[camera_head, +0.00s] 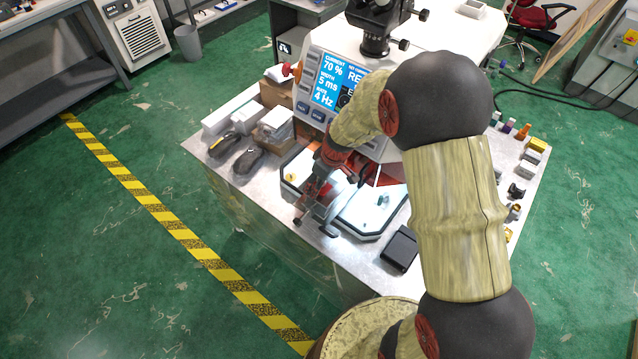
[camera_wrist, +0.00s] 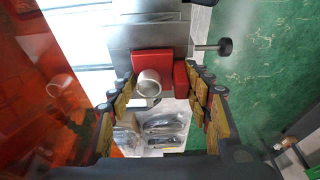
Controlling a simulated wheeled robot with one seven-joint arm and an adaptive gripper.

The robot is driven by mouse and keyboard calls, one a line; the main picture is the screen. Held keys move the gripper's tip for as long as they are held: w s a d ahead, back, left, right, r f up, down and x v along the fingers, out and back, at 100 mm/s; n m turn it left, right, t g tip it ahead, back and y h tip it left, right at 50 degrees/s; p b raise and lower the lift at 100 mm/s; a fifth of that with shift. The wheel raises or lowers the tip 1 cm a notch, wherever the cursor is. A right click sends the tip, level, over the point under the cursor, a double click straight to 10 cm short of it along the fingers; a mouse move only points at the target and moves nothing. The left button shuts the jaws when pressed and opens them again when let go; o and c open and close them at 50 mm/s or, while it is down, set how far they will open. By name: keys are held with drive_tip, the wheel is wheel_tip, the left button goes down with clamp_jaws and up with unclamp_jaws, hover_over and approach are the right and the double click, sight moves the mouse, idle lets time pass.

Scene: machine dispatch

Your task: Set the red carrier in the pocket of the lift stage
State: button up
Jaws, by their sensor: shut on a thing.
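The red carrier (camera_wrist: 153,60) shows in the wrist view as a red block with a round silvery cup-like part on its near side. My gripper (camera_wrist: 160,82) is shut on it, with a finger at its left and right sides. A grey metal body with a black-knobbed screw, which looks like the lift stage (camera_wrist: 150,35), lies directly beyond the carrier. I cannot tell whether the carrier touches it, and no pocket shows clearly. In the head view my gripper (camera_head: 316,184) is low over the bench beside the grey stage (camera_head: 327,207); the carrier is hard to make out there.
A machine with a blue screen (camera_head: 335,82) stands behind my gripper. White-topped trays (camera_head: 368,212) flank the stage. A black box (camera_head: 399,248) lies at the front; dark tools (camera_head: 248,160) and boxes are at left. An orange see-through panel (camera_wrist: 50,80) fills the wrist view's left.

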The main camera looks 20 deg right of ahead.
drive_tip(key=shift+f, duration=0.1)
drive_tip(key=o, duration=1.3)
drive_tip(key=shift+o, duration=0.4)
